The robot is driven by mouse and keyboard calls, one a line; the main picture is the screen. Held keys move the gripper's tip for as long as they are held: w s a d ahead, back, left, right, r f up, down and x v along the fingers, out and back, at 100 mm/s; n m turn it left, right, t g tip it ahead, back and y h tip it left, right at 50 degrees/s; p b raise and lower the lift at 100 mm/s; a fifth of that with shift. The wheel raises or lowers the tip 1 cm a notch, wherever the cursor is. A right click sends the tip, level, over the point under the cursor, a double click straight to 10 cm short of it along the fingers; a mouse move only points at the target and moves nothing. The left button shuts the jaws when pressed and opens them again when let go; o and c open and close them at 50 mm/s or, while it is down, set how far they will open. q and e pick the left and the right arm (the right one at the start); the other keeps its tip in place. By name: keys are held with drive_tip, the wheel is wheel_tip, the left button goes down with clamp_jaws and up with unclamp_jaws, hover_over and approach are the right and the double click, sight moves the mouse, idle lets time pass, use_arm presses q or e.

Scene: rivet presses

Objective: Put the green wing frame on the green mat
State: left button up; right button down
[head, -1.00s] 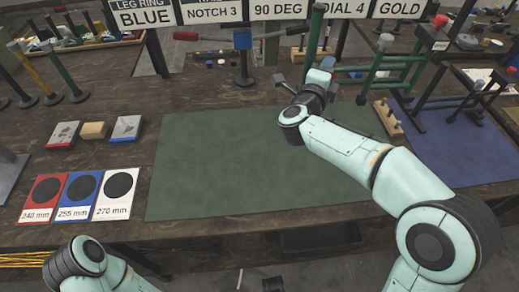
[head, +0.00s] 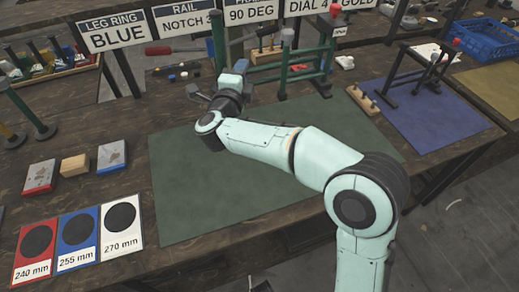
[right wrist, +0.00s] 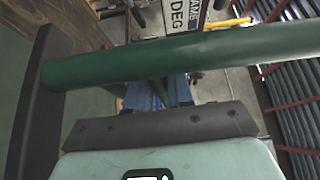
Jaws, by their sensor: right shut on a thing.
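The green wing frame (head: 300,58) is a set of green tubes with upright posts and cross bars. It shows behind the far edge of the green mat (head: 200,205) in the head view. My right gripper (head: 241,67) is shut on it at its left side. In the right wrist view a thick green tube (right wrist: 190,55) of the frame runs across just before the blue fingers (right wrist: 165,92). The frame's height over the table is hard to tell. The mat lies flat and bare, partly covered by my right arm. My left gripper is out of view.
A blue mat (head: 430,118) with a dark stand lies to the right. A wooden peg block (head: 362,100) sits at the green mat's right edge. Small blocks (head: 75,165) and 240, 255 and 270 mm cards (head: 80,228) lie left. Signs (head: 115,30) stand behind.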

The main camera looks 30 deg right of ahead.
drive_tip(key=shift+w+a+r, duration=0.1)
drive_tip(key=shift+a, duration=0.15)
drive_tip(key=shift+a+f, duration=0.1)
drive_tip(key=shift+f, duration=0.15)
wheel_tip(320, 180, down, 19)
drive_tip(key=b, duration=0.3)
drive_tip(key=shift+f+b, duration=0.2)
drive_tip(key=shift+b, duration=0.15)
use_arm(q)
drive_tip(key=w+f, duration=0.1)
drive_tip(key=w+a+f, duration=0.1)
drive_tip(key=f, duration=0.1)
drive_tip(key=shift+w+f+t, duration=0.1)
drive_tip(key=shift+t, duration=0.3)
use_arm(e)
drive_tip(key=shift+f, duration=0.1)
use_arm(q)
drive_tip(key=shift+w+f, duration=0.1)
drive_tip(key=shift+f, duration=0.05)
use_arm(e)
drive_tip(key=c, duration=1)
unclamp_jaws()
drive_tip(key=shift+f, duration=0.15)
